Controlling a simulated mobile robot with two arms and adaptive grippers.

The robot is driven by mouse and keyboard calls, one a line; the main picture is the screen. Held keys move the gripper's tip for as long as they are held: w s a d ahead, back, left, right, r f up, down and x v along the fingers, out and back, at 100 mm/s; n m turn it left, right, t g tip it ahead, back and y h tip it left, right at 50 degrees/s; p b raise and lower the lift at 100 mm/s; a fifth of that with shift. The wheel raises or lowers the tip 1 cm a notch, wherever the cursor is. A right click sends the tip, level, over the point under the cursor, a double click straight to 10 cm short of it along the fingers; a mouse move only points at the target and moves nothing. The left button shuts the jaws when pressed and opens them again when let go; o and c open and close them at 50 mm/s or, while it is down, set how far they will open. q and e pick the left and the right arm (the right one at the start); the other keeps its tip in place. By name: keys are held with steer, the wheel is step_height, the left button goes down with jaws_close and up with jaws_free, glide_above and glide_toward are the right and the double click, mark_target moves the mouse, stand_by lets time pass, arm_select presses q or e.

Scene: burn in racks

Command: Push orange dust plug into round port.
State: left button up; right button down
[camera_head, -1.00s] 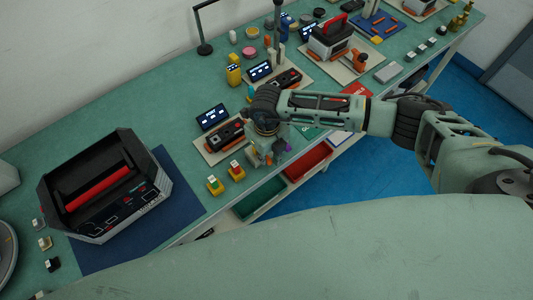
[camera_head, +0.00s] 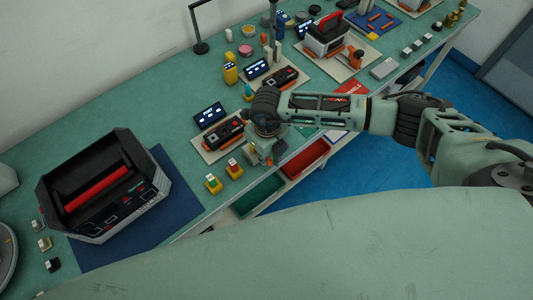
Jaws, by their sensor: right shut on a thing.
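My right gripper (camera_head: 262,153) points down at the front edge of the green bench, just right of a black and orange device (camera_head: 224,133) on a pale board. It is shut, with a small orange bit, the dust plug (camera_head: 270,162), showing at its fingertips. The plug is mostly hidden by the fingers. I cannot make out the round port; the gripper and wrist cover part of the area right of the device. My left gripper is not in view.
A small screen (camera_head: 209,115) stands behind the device. A large black case with a red bar (camera_head: 105,187) sits on a blue mat at left. Red and green bins (camera_head: 258,196) hang below the edge.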

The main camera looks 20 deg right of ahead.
steer(key=shift+s, duration=0.2)
stand_by(0.4)
steer(key=shift+s+d+p, duration=0.4)
steer(key=shift+s+p, duration=0.05)
steer(key=shift+s, duration=0.4)
